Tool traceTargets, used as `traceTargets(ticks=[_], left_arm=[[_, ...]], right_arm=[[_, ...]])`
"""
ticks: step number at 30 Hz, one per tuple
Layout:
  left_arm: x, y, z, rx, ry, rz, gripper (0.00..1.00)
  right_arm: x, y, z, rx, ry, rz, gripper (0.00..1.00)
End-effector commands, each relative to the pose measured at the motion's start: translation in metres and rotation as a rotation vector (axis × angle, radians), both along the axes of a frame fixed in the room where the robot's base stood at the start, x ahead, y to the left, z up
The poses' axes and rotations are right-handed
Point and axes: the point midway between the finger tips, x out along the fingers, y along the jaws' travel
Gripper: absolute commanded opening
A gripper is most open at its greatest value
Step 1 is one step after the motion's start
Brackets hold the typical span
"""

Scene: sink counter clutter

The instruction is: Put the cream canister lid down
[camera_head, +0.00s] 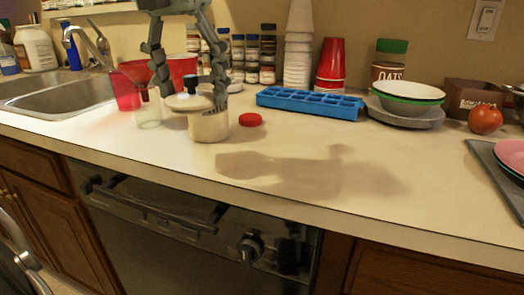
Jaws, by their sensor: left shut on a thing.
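The cream canister (210,124) stands upright on the counter, left of the middle. The cream lid (186,103), with a dark knob on top, is over the canister's upper left side, offset from its opening. I cannot tell whether it touches the rim. My left gripper (190,88) reaches down from above and is shut on the lid at its knob, one finger on each side. Its right finger hides part of the canister's top. My right gripper is not in view.
A clear glass (149,110) and a red cup (126,92) stand close on the left. A red cap (250,119) lies right of the canister. A blue ice tray (310,103) and stacked bowls (408,92) are farther right. The front middle counter (200,165) is clear.

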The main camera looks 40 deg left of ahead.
Motion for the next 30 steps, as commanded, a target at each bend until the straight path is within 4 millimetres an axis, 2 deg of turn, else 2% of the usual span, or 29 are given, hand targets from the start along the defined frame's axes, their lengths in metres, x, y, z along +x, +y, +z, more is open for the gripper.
traceTargets(ticks=[6,12,17,24,30], left_arm=[[0.032,-0.039,-0.032,0.006,0.010,-0.005,0.48],[0.055,-0.066,-0.052,0.004,0.004,-0.003,0.48],[0.061,-0.073,-0.059,0.000,0.002,-0.003,0.48],[0.061,-0.073,-0.092,0.000,0.003,-0.003,0.48],[0.062,-0.073,-0.097,0.001,-0.002,-0.001,0.48]], right_arm=[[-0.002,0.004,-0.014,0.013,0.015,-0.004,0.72],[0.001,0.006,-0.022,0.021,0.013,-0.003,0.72],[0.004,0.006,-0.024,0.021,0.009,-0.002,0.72],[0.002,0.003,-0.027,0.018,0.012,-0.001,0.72],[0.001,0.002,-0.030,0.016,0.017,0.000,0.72]])
